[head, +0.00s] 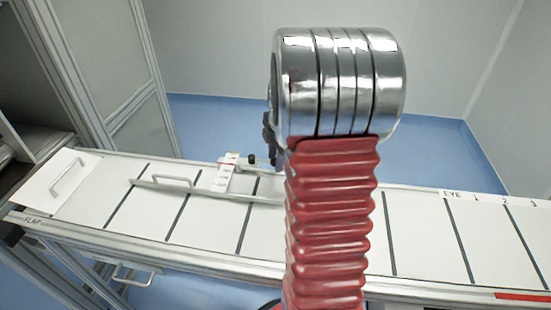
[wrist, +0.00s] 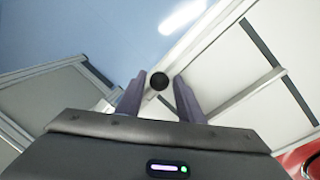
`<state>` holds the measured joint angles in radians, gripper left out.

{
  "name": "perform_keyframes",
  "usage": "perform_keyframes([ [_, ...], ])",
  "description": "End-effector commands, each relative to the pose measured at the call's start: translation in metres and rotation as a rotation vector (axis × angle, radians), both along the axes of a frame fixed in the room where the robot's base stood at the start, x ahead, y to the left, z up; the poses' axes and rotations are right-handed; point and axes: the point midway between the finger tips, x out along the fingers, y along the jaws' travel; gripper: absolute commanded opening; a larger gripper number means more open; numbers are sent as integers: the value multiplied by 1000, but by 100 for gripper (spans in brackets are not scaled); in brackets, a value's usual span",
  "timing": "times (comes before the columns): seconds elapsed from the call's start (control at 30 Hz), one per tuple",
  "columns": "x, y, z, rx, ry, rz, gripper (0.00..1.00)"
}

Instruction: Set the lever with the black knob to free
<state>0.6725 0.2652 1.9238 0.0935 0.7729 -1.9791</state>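The lever's black knob (wrist: 159,81) shows in the wrist view in the gap between the two fingertips. My gripper (wrist: 159,92) is open, with a finger on each side of the knob; I cannot tell whether either touches it. In the head view the small black knob (head: 251,159) stands at the far edge of the white table, just right of a white block with marks (head: 224,174). The marks are too small to read. The lever's arm is mostly hidden. In the head view my gripper is mostly hidden behind my arm; only a dark part shows.
The long white table (head: 195,228) has dark cross lines. A metal bar (head: 170,186) with a handle lies across it. A white flap (head: 62,183) with a handle is at the left. Blue floor (head: 215,120) lies behind the table. The table's right side is clear.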

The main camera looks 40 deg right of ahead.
Motion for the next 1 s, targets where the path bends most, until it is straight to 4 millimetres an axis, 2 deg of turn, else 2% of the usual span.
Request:
perform_keyframes([
  [0.07, 0, 0, 0, 0, 0, 0, 28],
  [0.47, 0, 0, 0, 0, 1, 0, 0],
  [1.0, -3, -2, 0, 0, 2, -17, 0],
])
